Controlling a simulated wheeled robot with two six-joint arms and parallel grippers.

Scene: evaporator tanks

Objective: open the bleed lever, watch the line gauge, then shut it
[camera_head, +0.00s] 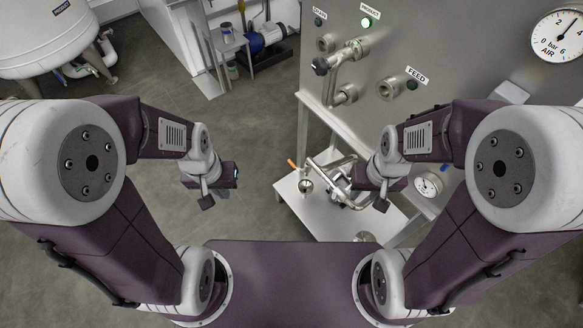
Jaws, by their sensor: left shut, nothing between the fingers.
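A small lever with an orange grip (292,163) sticks up at the left end of the steel pipework on the low shelf; I take it to be the bleed lever. Which one is the line gauge I cannot tell; neither reading is legible. My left gripper (208,200) is shut and empty, left of the lever and apart from it. My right gripper (380,203) hangs near the pipework's right end; its fingers are too hidden to judge.
The low steel shelf (325,222) holds the pipework. A white tank (45,40) and blue pump (255,43) stand behind. Floor at left is clear.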

